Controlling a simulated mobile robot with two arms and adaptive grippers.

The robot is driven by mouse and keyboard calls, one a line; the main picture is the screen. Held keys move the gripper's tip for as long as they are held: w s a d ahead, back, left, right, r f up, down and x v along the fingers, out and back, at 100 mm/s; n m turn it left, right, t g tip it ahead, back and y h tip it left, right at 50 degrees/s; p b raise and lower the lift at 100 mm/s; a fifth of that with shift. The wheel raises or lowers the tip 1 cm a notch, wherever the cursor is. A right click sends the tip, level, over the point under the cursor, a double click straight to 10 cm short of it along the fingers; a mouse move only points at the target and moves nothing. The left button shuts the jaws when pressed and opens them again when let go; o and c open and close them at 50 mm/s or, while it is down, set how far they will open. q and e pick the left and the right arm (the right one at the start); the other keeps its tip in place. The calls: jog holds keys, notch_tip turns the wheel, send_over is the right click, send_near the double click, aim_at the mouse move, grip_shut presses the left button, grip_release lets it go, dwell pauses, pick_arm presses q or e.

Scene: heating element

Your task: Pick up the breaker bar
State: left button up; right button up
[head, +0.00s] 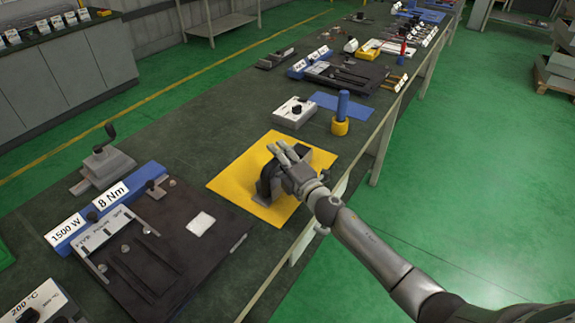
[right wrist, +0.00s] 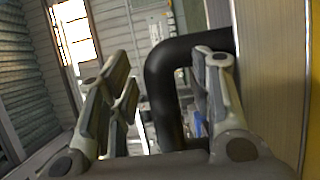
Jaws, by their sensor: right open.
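In the right wrist view the thick black bar (right wrist: 163,95) rises between the open fingers of my right gripper (right wrist: 162,75) and bends to the right behind the right finger. It is nearer the right finger, with a gap to the left one. I cannot tell whether the right finger touches it. My left gripper is not in view.
A dark board (head: 200,255) with metal parts and blue label blocks lies left of the mat. A white box with a knob (head: 294,112) and a blue cylinder in a yellow ring (head: 341,124) stand behind it. The bench edge is close on the right.

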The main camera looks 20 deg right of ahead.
grip_shut()
jog(key=shift+r, duration=0.2)
dwell(0.4)
